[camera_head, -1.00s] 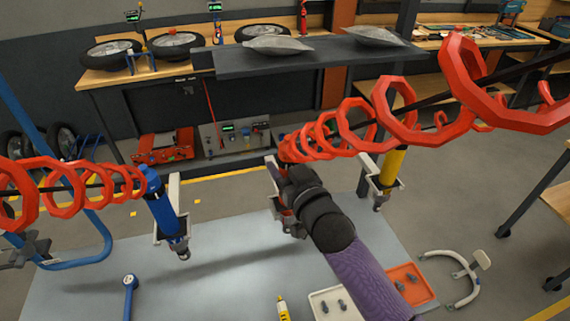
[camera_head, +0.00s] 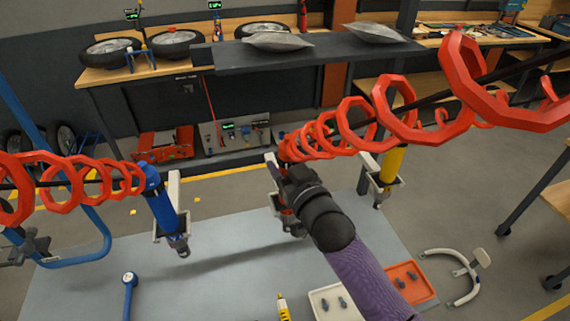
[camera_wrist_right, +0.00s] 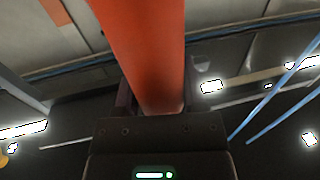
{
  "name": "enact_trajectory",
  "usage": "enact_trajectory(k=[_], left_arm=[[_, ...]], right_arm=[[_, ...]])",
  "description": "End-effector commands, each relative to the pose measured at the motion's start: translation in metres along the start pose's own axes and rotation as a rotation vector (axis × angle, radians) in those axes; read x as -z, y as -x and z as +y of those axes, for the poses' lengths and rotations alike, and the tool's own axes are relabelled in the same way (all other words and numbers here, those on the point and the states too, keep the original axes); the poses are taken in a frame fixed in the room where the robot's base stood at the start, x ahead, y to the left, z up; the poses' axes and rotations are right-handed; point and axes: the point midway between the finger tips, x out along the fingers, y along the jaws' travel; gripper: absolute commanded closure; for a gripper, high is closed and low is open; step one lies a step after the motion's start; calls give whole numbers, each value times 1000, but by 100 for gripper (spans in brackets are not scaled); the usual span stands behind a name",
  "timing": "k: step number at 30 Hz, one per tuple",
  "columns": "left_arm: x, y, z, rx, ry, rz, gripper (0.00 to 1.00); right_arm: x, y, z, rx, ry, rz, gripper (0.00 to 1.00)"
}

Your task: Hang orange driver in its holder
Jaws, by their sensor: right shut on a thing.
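The orange driver (camera_wrist_right: 150,45) fills the middle of the right wrist view, between the fingers of my right gripper (camera_wrist_right: 150,108), which is shut on it. In the head view my right gripper (camera_head: 284,192) is at the orange driver's hanging place, mostly hidden behind my dark wrist. A pale holder plate (camera_head: 272,166) stands close beside it on the left. A red coiled hose (camera_head: 318,138) runs to this spot. I cannot tell whether the driver is seated in the holder. My left gripper is not in view.
A blue driver (camera_head: 163,205) hangs in a holder at the left, and a yellow driver (camera_head: 391,165) in one at the right. The grey table (camera_head: 220,270) below carries a white tray (camera_head: 322,296), an orange tray (camera_head: 418,275) and a blue-handled tool (camera_head: 129,290).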

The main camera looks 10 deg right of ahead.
Motion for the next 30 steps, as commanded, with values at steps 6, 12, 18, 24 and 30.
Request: enact_trajectory(k=[6,12,18,24,30], left_arm=[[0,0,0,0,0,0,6],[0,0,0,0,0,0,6],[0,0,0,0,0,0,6],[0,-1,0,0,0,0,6],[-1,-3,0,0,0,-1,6]], right_arm=[[0,0,0,0,0,2,15],[0,0,0,0,0,1,6],[-2,13,0,0,0,-3,6],[-2,60,0,1,-1,-3,6],[-2,94,0,0,-1,0,6]])
